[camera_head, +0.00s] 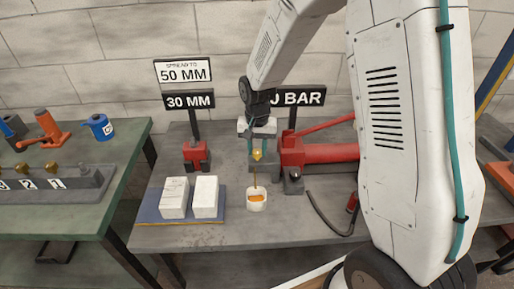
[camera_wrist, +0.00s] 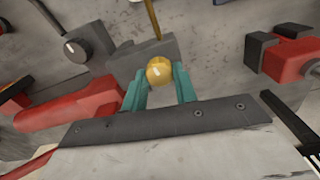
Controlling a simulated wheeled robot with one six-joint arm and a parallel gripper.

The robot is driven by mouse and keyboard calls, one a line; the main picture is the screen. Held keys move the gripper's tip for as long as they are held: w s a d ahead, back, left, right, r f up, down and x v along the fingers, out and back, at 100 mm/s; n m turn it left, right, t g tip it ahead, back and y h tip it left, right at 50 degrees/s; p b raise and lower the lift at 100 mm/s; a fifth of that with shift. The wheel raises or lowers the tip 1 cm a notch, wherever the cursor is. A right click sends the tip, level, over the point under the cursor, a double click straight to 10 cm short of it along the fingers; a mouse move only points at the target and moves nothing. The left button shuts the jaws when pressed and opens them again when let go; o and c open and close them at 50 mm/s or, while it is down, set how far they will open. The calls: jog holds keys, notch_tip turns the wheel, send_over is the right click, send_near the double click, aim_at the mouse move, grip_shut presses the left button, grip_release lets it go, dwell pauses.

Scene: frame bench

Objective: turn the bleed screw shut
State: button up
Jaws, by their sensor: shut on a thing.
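The bleed screw shows as a rounded brass head (camera_wrist: 160,71) in the wrist view and as a small brass piece (camera_head: 257,155) in the head view. It sits at the grey block (camera_wrist: 143,57) of the red hand pump (camera_head: 330,152). My gripper (camera_wrist: 161,78) has its teal fingers on either side of the brass head and is shut on it. A thin brass tube (camera_head: 255,178) runs down from there to a white cup (camera_head: 257,206) with orange fluid. How far the screw is turned cannot be told.
A sign (camera_head: 305,97) ending in "0 BAR" is partly hidden by my arm. A "30 MM" sign (camera_head: 189,101) stands behind a red spreader (camera_head: 196,157). Two white blocks (camera_head: 205,197) lie on a blue mat. A dark hose (camera_head: 325,214) curves at the bench front.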

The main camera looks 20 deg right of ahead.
aim_at(257, 151)
jog(key=shift+m, duration=0.6)
jog(key=o, duration=1)
jog(key=shift+c, duration=0.2)
notch_tip(257, 151, up, 8)
jog(key=shift+a+f, duration=0.1)
